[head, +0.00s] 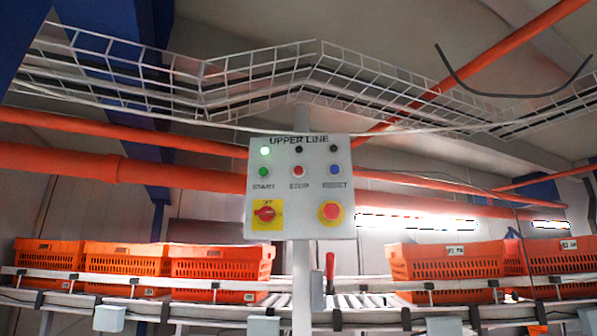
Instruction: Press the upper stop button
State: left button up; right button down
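A grey control panel (287,222) labelled "UPPER LINE" stands on a white post in the middle of the head view. The red stop button (298,170) sits in its middle column, above the word STOP. A green start button (263,171) is to its left and a blue reset button (334,170) to its right. Below are a red rotary switch (265,213) on a yellow plate and a red mushroom button (331,211) on yellow. The indicator lamp above START glows green; the other two look dark. Neither of my grippers shows in this view.
Behind the panel, a roller conveyor (352,300) with pale side rails carries orange totes on the left (127,262) and right (447,262). A white wire cable tray (255,75) and orange pipes (190,178) run overhead. Nothing blocks the panel's face.

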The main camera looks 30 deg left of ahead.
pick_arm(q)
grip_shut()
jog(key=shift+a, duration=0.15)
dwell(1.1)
